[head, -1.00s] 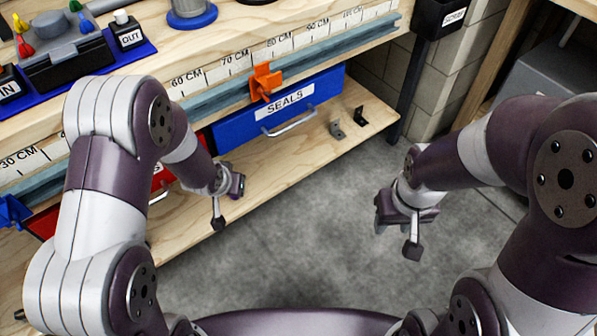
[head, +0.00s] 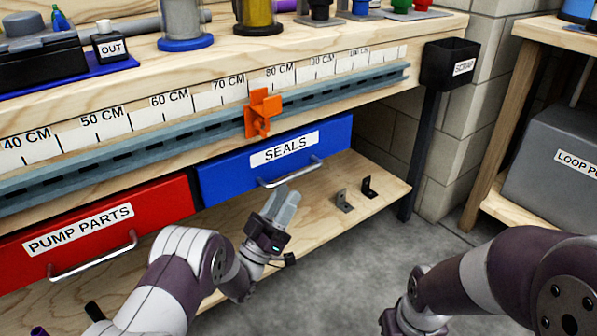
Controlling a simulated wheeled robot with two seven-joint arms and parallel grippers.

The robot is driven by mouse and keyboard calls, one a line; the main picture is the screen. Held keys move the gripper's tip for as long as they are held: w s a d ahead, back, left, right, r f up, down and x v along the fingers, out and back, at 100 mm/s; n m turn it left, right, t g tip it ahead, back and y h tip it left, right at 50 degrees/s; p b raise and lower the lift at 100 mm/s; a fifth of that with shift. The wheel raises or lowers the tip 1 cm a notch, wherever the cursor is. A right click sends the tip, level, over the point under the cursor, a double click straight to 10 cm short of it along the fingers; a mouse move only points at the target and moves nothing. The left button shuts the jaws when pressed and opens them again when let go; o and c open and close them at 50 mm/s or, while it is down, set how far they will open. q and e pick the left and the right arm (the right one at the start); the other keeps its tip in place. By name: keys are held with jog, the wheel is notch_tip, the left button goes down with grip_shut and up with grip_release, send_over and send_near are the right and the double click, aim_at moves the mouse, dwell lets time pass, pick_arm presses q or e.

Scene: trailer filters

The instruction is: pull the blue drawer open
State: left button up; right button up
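The blue drawer (head: 225,176), labelled SEALS, sits under the workbench top and looks shut. Its silver bar handle (head: 291,174) runs along the lower part of its front. My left gripper (head: 287,193) is just below and in front of the handle, its two grey fingers pointing up towards it. The fingers look slightly apart with nothing between them. They appear close to the bar but not around it. My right gripper (head: 390,321) is only partly in view at the bottom edge; its fingers are hidden.
A red PUMP PARTS drawer (head: 150,207) adjoins on the left. An orange clamp (head: 261,113) sits on the rail above. Small brackets (head: 343,202) lie on the lower shelf (head: 318,222). A black SCRAP bin (head: 449,65) stands right. The floor in front is clear.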

aim_at(299, 175)
pick_arm(q)
jog(key=x, duration=0.5)
jog(key=shift+w+d+r, duration=0.25)
jog(key=shift+w+r, duration=0.05)
jog(key=shift+r, duration=0.1)
grip_shut()
